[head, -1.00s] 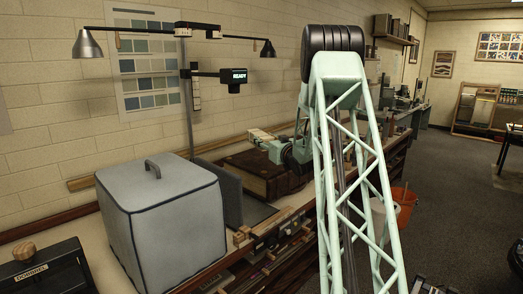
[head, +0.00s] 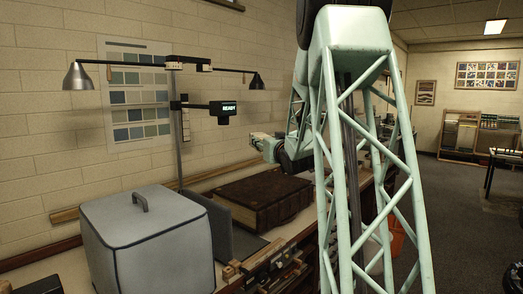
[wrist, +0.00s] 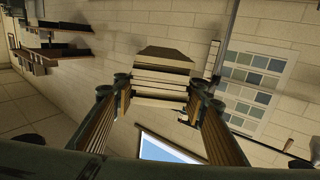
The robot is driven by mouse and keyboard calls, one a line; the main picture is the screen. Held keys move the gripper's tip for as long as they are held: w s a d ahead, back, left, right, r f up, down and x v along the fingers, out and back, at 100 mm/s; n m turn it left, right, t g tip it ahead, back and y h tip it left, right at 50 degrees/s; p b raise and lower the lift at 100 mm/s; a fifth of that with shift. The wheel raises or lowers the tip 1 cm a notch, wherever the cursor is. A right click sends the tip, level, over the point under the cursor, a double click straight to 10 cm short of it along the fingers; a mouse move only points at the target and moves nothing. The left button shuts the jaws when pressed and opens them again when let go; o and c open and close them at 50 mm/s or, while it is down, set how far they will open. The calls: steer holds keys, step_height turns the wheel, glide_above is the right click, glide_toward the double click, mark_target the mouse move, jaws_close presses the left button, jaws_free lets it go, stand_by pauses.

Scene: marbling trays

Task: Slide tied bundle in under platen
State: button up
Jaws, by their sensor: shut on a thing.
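My gripper (head: 262,142) is raised in front of the wall, above a large brown book-like case (head: 265,203) on the bench. In the wrist view its two fingers (wrist: 158,95) are closed on the sides of a bundle (wrist: 163,77) of stacked tan layers with thin dark lines between them. The bundle is held clear of the bench, with the wall behind it. Its tie cannot be made out, and in the head view it is too small to tell from the gripper. I cannot identify a platen in either view.
A grey covered box (head: 150,240) with a handle stands at the bench's front left. A dark upright panel (head: 219,230) is beside it. A lamp stand with a "READY" display (head: 228,108) rises behind. Wooden fittings (head: 265,262) line the bench's front edge. Open floor lies to the right.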

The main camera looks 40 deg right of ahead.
steer(key=s+a+r+m+g+h, duration=0.1)
steer(key=s+a+r, duration=0.4)
steer(key=s, duration=0.5)
steer(key=s+a+r+m+g+h, duration=0.1)
steer(key=s+a+r+h, duration=0.1)
steer(key=s+a+r, duration=0.3)
steer(key=shift+s+a+r+m, duration=0.2)
steer(key=shift+s+r+m, duration=0.1)
steer(key=shift+s+r, duration=2.2)
steer(key=shift+s+f, duration=0.35)
steer(key=shift+f, duration=0.05)
steer(key=shift+a, duration=0.1)
